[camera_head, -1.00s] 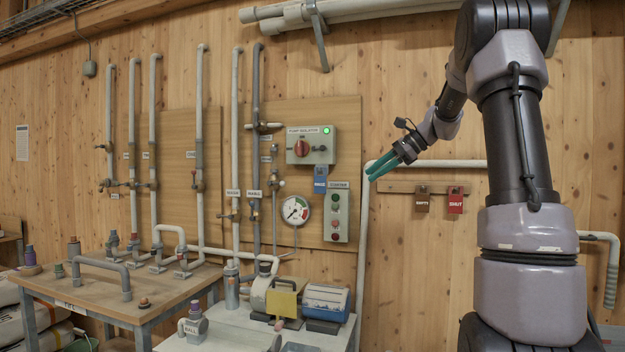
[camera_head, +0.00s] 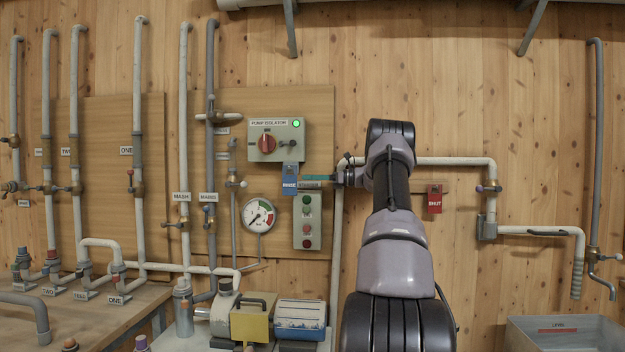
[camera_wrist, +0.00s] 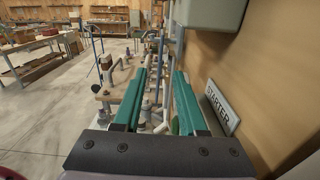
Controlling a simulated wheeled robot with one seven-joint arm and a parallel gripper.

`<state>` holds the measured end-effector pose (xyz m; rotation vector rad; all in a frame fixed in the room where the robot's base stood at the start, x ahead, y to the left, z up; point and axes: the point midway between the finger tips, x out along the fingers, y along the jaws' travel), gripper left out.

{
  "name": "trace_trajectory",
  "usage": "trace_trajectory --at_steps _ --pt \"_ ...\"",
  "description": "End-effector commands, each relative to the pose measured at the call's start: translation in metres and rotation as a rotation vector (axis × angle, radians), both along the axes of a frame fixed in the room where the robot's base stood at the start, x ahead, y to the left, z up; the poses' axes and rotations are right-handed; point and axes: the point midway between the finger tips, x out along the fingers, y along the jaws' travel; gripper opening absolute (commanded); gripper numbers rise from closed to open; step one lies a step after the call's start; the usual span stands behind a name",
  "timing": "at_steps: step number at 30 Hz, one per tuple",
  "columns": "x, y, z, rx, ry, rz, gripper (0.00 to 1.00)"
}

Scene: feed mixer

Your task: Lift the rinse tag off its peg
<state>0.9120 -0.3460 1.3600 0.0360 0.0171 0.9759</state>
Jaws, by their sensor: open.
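The blue rinse tag (camera_head: 290,178) hangs under the right part of the pump isolator box (camera_head: 276,140). Its peg is too small to make out. My gripper (camera_head: 304,181) reaches in from the right, its teal fingers pointing left at the tag's right edge, just above the starter box (camera_head: 307,223). I cannot tell whether they touch the tag. In the wrist view my gripper (camera_wrist: 160,74) is open, with nothing seen held between the fingers. The tag cannot be made out there.
The starter sign (camera_wrist: 222,107) stands close to the right finger in the wrist view. A pressure gauge (camera_head: 258,215) sits below left of the tag. A white pipe (camera_head: 338,250) runs down right of the starter box. A red tag (camera_head: 434,199) hangs further right.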

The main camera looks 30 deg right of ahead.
Motion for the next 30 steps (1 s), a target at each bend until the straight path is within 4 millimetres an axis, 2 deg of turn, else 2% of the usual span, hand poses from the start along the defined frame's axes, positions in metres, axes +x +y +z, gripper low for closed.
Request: trace_trajectory --at_steps 6,12,18,26,27,29,30 --pt "0.023 0.036 0.0 -0.001 0.0 0.003 0.41" --pt "0.038 0.058 0.0 -0.002 0.0 0.002 0.41" --pt "0.045 0.067 0.0 -0.001 0.001 0.001 0.41" --pt "0.045 0.068 0.0 -0.001 0.001 0.0 0.41" --pt "0.045 0.067 0.0 -0.001 0.001 0.0 0.26" --pt "0.045 0.067 0.0 -0.001 0.001 0.0 0.03" --pt "0.045 0.067 0.0 -0.001 0.001 0.0 0.0"
